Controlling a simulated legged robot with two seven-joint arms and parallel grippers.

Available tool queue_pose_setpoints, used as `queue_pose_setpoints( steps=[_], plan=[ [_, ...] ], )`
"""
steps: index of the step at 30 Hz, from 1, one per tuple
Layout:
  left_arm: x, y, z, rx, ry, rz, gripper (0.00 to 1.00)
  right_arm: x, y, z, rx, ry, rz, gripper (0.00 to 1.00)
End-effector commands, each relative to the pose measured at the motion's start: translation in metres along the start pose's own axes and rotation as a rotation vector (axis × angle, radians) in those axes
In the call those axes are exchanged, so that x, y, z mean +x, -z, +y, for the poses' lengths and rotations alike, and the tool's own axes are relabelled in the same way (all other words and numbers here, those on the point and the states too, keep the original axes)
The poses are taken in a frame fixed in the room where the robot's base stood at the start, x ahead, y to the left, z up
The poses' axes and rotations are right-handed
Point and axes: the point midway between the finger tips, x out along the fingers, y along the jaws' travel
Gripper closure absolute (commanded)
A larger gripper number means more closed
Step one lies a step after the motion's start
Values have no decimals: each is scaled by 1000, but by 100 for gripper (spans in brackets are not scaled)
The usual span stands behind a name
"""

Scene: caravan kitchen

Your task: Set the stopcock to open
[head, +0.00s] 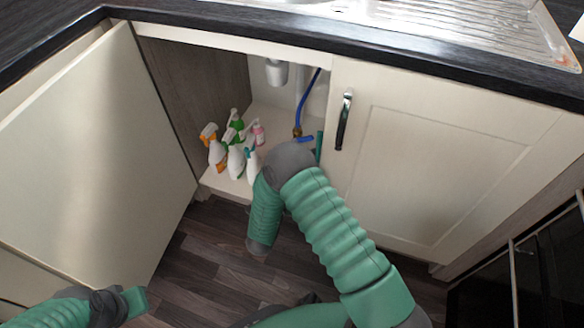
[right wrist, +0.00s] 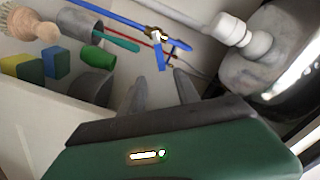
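The stopcock is a brass valve (head: 297,132) on a blue pipe (head: 307,95) inside the open cupboard, with a short blue handle (head: 306,139) beside it. In the right wrist view the brass body (right wrist: 156,34) sits at the top centre, and a blue piece (right wrist: 160,56) that looks like the handle points down toward my fingers. My right gripper (right wrist: 161,76) is open and empty, its two grey fingers apart just short of the blue piece. In the head view my wrist hides these fingers. My left gripper (head: 118,303) is at the lower left, away from the stopcock; its fingers are not clear.
Several spray bottles (head: 236,155) stand left of my right arm. The open door (head: 95,160) is at left, a shut door (head: 435,160) at right. The wrist view shows a grey cup (right wrist: 82,26), sponges (right wrist: 53,66), a brush (right wrist: 35,25) and a white pipe fitting (right wrist: 238,36).

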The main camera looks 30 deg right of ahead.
Motion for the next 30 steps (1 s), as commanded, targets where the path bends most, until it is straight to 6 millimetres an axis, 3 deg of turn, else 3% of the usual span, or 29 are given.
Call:
queue_pose_setpoints(
  steps=[4,8,11,13,18,21,26,30],
  plan=[
    [1,0,0,0,0,0,100,0,0,0,0,0,0,63],
    [1,0,0,0,0,0,100,2,0,4,110,-29,5,80],
    [2,0,0,0,0,0,100,6,0,13,429,-102,32,93],
    [2,-1,0,0,0,0,100,9,1,19,732,-161,74,100],
    [3,-1,0,0,0,0,100,16,2,24,1360,-250,205,100],
    [4,-1,0,0,0,0,100,18,2,24,1541,-264,254,100],
    [12,-3,0,0,0,0,100,29,0,30,1589,-265,268,100],
    [28,-7,0,0,0,0,100,54,-1,41,1588,-262,268,100]
  ],
)
